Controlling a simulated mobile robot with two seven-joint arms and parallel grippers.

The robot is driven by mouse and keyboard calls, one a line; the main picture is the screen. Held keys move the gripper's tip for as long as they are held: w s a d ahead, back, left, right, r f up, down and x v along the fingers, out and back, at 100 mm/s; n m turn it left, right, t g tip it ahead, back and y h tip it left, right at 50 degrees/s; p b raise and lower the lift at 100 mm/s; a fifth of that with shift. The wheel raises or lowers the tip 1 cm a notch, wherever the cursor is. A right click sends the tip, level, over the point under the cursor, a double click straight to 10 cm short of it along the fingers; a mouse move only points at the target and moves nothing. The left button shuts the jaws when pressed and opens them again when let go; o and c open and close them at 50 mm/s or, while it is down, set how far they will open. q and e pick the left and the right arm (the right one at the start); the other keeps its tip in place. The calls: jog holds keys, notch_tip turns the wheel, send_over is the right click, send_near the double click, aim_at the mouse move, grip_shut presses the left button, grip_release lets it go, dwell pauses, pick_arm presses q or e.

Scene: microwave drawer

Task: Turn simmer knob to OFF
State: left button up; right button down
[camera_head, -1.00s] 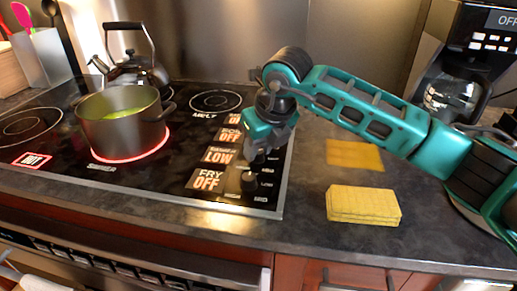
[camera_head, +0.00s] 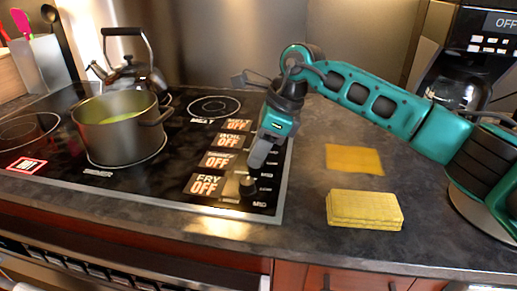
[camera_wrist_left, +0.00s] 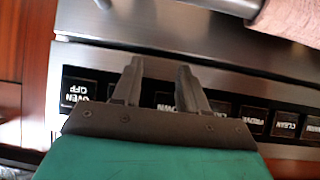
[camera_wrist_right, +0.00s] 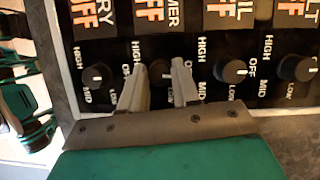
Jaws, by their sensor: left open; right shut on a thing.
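The simmer knob (camera_wrist_right: 161,72) is a small round black knob, seen between the fingers of my right gripper (camera_wrist_right: 158,85) in the right wrist view. My right gripper (camera_head: 258,158) is shut on it over the right side of the stove, hiding it in the head view. The simmer display (camera_head: 217,161) reads OFF in orange; it also shows partly in the right wrist view (camera_wrist_right: 150,14). My left gripper (camera_wrist_left: 158,85) is open and empty in front of the oven's button panel (camera_wrist_left: 250,115), and is out of the head view.
The fry knob (camera_wrist_right: 97,77) and boil knob (camera_wrist_right: 234,71) flank the held knob closely. The melt knob (camera_wrist_right: 297,68) is farther right. A grey pot (camera_head: 118,135) and kettle (camera_head: 132,78) are on the cooktop. Yellow sponges (camera_head: 364,209) lie on the counter.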

pick_arm(q)
jog(key=shift+a+f, duration=0.25)
pick_arm(e)
jog(key=shift+w+n+g, duration=0.1)
jog(key=shift+n+g, duration=0.2)
jog(key=shift+n, duration=0.5)
pick_arm(q)
jog(key=shift+r, duration=0.1)
jog(key=shift+s+d, duration=0.1)
pick_arm(e)
jog(key=c, duration=0.8)
grip_release()
pick_arm(q)
jog(key=shift+a+r+p, duration=0.2)
jog(key=shift+p, duration=0.35)
pick_arm(e)
jog(key=v, duration=1.3)
